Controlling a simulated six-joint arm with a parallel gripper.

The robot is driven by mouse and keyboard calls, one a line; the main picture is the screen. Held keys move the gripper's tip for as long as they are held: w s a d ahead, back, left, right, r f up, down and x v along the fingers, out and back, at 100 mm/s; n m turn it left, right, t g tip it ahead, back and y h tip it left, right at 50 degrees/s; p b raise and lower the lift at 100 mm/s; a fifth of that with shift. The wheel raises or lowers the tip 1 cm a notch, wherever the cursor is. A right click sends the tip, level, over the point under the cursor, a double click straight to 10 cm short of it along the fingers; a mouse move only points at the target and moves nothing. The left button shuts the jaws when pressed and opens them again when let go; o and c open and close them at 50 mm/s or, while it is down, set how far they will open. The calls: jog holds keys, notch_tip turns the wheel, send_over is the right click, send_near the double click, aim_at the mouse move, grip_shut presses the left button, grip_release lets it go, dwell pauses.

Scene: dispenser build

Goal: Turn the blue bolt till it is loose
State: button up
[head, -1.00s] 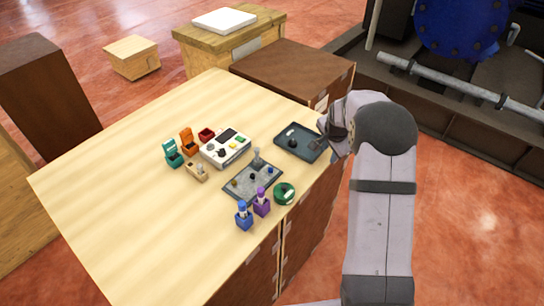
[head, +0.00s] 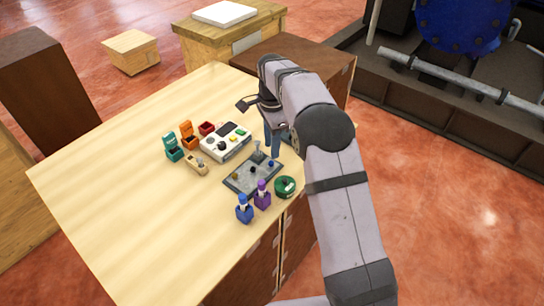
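A grey build plate (head: 243,182) lies on the table with several small coloured bolts on it and a grey upright piece (head: 258,152) at its back edge. A small blue bolt (head: 271,164) is near the plate's right corner, looking upright. My gripper (head: 272,153) points down just above and behind this blue bolt. I cannot tell whether it touches the bolt. The fingers are small and partly overlapping in this view, so their opening is unclear.
A blue bottle (head: 244,212), a purple bottle (head: 262,198) and a green round container (head: 285,186) stand in front. A white control box (head: 226,143), teal bin (head: 172,148), orange bin (head: 188,137) and red bin (head: 207,128) stand behind left. The table's left side is clear.

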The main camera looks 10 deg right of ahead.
aim_at(272, 162)
jog(key=shift+f+p, duration=1)
jog(key=shift+f, duration=2.05)
grip_shut()
